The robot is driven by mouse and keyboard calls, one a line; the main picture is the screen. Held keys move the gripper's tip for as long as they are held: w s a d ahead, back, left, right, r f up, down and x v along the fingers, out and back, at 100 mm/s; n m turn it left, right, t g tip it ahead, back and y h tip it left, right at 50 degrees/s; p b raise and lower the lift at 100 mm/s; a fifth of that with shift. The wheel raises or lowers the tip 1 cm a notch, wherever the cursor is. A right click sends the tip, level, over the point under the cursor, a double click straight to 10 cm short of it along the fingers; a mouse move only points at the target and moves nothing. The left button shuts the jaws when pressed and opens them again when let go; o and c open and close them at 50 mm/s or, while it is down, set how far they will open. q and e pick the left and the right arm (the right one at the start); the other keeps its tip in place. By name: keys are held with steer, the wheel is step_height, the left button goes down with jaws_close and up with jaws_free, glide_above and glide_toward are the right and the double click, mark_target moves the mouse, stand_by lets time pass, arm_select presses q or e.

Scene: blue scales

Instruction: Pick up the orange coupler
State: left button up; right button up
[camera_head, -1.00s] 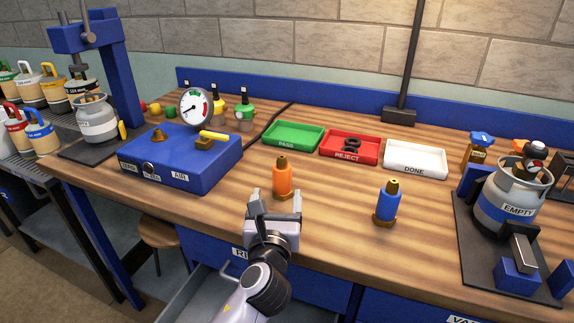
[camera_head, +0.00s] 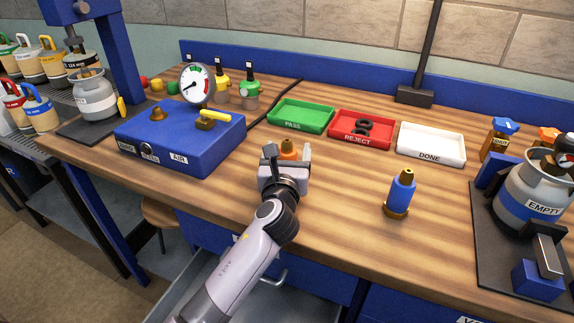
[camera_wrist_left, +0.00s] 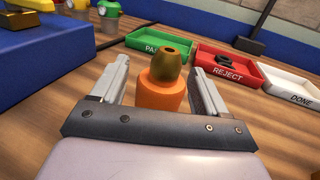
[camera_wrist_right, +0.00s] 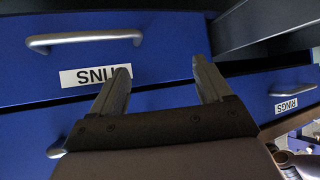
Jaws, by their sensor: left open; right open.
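The orange coupler (camera_head: 288,149) stands upright on the wooden table, with a brass top; in the head view its lower part is hidden behind my left gripper (camera_head: 287,158). In the left wrist view the coupler (camera_wrist_left: 160,95) is between the two open fingers of the left gripper (camera_wrist_left: 162,85), with a gap visible on the left side. Its base is hidden by the gripper body. My right gripper (camera_wrist_right: 162,85) is open and empty in the right wrist view, in front of blue drawers. It is not in the head view.
A blue coupler (camera_head: 401,190) stands to the right. A blue gauge box (camera_head: 180,145) is at left. Green PASS (camera_head: 290,122), red REJECT (camera_head: 352,138) and white DONE (camera_head: 428,155) trays lie behind. A drawer (camera_head: 190,290) is open below; the right wrist faces drawers (camera_wrist_right: 165,30).

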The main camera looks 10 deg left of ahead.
arm_select(q)
steer(key=shift+w, duration=0.35)
steer(key=c, duration=1.2)
steer(key=shift+r, duration=0.15)
steer(key=shift+r+p, duration=2.25)
steer(key=shift+r, duration=7.6)
